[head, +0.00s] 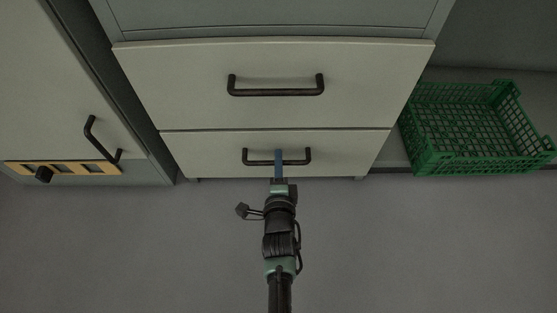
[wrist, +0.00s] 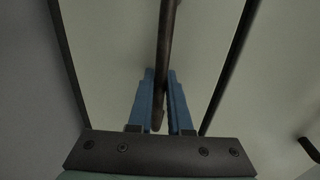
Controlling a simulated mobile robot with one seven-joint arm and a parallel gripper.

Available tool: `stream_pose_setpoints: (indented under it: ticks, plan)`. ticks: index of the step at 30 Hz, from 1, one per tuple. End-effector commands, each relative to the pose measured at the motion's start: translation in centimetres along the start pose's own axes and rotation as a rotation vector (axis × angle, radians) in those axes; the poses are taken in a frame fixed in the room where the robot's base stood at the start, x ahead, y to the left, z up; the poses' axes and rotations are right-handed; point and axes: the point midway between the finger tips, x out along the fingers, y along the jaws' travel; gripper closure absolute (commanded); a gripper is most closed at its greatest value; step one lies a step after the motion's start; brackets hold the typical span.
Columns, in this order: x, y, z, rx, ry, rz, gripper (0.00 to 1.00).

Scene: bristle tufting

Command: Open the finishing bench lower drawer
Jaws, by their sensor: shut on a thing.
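The finishing bench lower drawer (head: 215,166) has a pale front and a dark bar handle (head: 250,160). Its front looks flush with the upper drawer (head: 180,85), so it appears closed. My gripper (head: 279,155) reaches the middle of this handle. In the wrist view its two blue fingers (wrist: 161,95) stand on either side of the dark handle bar (wrist: 167,40) and are shut on it. The pale drawer front (wrist: 120,50) shows behind the fingers. The part of the handle between the fingers is partly hidden.
A green plastic crate (head: 470,130) stands to the right of the bench. Another cabinet (head: 55,90) with a dark handle stands to the left. The grey floor (head: 400,240) in front of the drawers is clear apart from my arm.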

Motion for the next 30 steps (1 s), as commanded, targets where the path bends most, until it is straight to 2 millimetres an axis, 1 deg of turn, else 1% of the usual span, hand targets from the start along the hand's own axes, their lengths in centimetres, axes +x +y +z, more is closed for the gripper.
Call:
stream_pose_setpoints:
  ticks: [8, 11, 14, 17, 20, 30]
  plan:
    - [-0.3, 0.0, 0.0, 0.0, 0.0, 0.0, 1.0]
    - [-1.0, 0.1, 0.0, 0.001, 0.001, 0.001, 1.0]
    - [-2.2, 0.4, -0.1, 0.001, 0.001, 0.002, 1.0]
    - [-4.2, 0.7, -0.1, 0.0, 0.001, 0.004, 1.0]
    - [-6.6, 1.1, 0.0, 0.0, 0.001, 0.006, 1.0]
    - [-15.8, 3.0, -0.1, -0.001, 0.001, 0.007, 1.0]
